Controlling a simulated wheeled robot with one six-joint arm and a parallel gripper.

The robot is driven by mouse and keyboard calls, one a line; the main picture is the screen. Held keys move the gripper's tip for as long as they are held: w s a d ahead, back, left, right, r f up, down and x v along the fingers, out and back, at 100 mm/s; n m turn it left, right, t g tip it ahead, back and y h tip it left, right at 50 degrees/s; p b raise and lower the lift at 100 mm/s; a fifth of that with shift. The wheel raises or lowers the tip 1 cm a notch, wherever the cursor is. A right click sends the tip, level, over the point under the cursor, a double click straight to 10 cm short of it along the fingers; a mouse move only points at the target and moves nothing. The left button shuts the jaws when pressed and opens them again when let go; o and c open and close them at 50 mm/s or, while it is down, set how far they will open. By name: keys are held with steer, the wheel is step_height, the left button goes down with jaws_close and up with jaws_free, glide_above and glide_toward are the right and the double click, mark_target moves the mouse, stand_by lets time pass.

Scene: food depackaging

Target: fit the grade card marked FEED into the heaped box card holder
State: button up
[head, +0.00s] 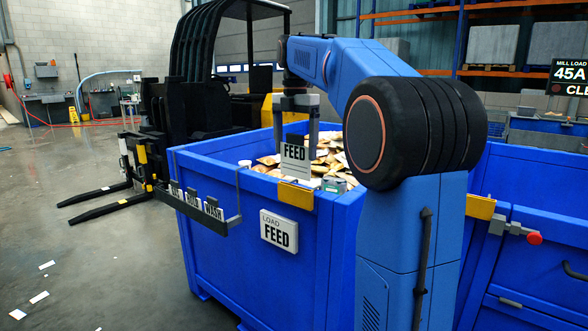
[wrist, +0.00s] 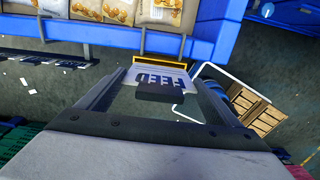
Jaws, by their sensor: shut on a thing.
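My gripper (head: 296,132) points down at the front rim of the heaped blue box (head: 205,215) and is shut on the FEED card (head: 295,158) by its dark grip block. The card is white with black letters and hangs about upright in the head view. Its lower edge is right at the yellow card holder (head: 296,194) on the box rim. In the wrist view the card (wrist: 176,77) lies between the fingers, close to the yellow holder (wrist: 158,58). I cannot tell whether the card's edge is inside the holder or just above it.
A LOAD FEED sign (head: 279,231) is on the box front. A rack (head: 222,225) of several other cards hangs left of the holder. Packets (head: 333,158) heap the box. A second blue box (head: 540,245) with a yellow holder (head: 481,206) stands right. A forklift (head: 195,95) stands behind.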

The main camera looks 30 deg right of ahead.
mark_target(295, 166)
steer(key=shift+f, duration=2.55)
steer(key=shift+f, duration=0.55)
steer(key=o, duration=0.9)
steer(key=shift+o, duration=0.2)
step_height(295, 166, up, 13)
steer(key=shift+r, duration=0.1)
steer(key=s+a+f+m+t, duration=0.1)
steer(key=s+a+f+m, duration=0.4)
steer(key=s+f, duration=0.5)
steer(key=s+a+f+m+t, duration=0.2)
steer(key=s+a+f+m, duration=0.3)
steer(key=s+f+m, duration=0.4)
steer(key=s+a+f+m+t, duration=0.1)
steer(key=s+a+f+m, duration=0.4)
steer(key=f, duration=1.1)
steer(key=s+m, duration=0.3)
steer(key=s, duration=0.3)
steer(key=shift+s+a+t, duration=0.15)
steer(key=shift+a+t, duration=0.25)
